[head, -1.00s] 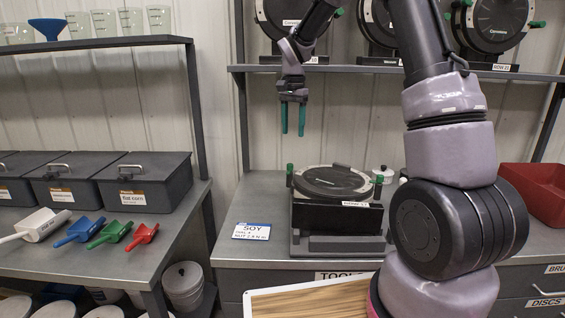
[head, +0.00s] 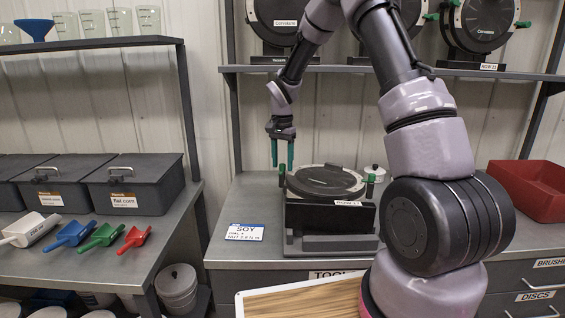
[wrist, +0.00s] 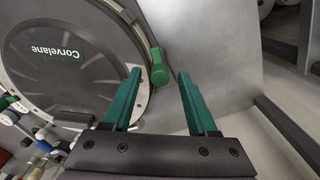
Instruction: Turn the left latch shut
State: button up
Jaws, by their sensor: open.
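The seed meter (head: 327,213) sits on the grey bench with its round dark lid (head: 325,180) on top, marked Corvelane in the wrist view (wrist: 50,60). Its left latch (head: 282,176) is a small green knob at the lid's left edge, partly covered by my fingers in the head view. It shows clearly in the wrist view (wrist: 160,68), just beyond and between my fingertips. The right latch (head: 370,184) has a green knob too. My gripper (head: 282,166) points down above the left latch, with green fingers apart and nothing held; I see no clear contact.
A SOY card (head: 245,232) lies left of the meter. A shelf (head: 400,70) with more meters hangs above. A wooden-topped tray (head: 300,303) is in front.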

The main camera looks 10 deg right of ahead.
grip_shut()
jog(key=shift+n, duration=0.3)
jog(key=n, duration=0.8)
jog(key=shift+n+y, duration=0.3)
jog(key=shift+n, duration=0.1)
jog(key=n, duration=0.4)
jog(key=shift+n, duration=2.2)
